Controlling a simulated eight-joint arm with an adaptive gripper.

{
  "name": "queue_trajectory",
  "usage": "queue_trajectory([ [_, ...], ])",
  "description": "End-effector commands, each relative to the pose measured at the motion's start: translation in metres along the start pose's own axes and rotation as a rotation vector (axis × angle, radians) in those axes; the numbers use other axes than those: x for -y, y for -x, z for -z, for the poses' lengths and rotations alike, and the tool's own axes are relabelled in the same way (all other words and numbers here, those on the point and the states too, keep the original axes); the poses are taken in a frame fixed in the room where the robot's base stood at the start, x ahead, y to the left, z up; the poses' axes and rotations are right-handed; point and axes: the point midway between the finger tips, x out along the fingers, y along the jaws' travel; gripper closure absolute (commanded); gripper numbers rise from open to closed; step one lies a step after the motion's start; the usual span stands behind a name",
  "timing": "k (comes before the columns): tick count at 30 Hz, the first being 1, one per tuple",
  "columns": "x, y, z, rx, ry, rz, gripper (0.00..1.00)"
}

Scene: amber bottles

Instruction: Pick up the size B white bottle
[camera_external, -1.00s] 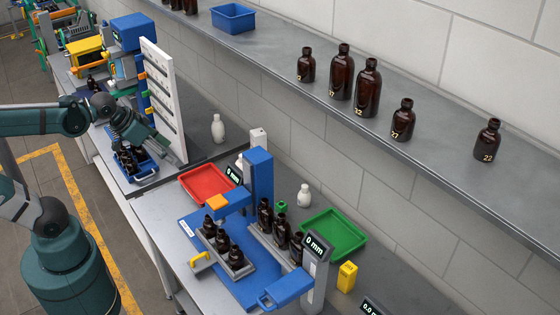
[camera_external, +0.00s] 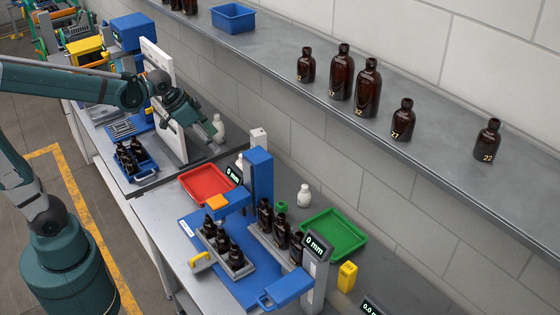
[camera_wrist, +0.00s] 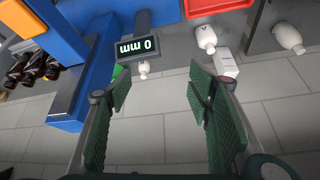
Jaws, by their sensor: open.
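Three small white bottles show; I cannot read which is size B. One white bottle (camera_external: 218,128) stands behind the white rack, at the upper right of the wrist view (camera_wrist: 290,38). A second white bottle (camera_external: 239,161), partly hidden by the display, stands near the white box and red tray; it shows at top centre in the wrist view (camera_wrist: 206,37). A third white bottle (camera_external: 304,196) stands by the green tray, small in the wrist view (camera_wrist: 144,68). My gripper (camera_external: 208,134) is open and empty, above the bench near the first bottle; its fingers (camera_wrist: 156,90) are apart.
A red tray (camera_external: 183,182), a green tray (camera_external: 357,246) and a blue gauge stand (camera_external: 260,178) with amber bottles crowd the near bench. The white rack (camera_external: 169,115) stands left of my gripper. A wall shelf (camera_external: 440,110) holds amber bottles.

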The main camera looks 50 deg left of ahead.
Motion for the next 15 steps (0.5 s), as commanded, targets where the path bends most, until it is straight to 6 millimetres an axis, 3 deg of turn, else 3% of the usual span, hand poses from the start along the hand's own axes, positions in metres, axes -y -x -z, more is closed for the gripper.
queue_trajectory([
  [15, -0.006, -0.068, 0.066, 0.034, -0.1, -0.053, 0.49],
])
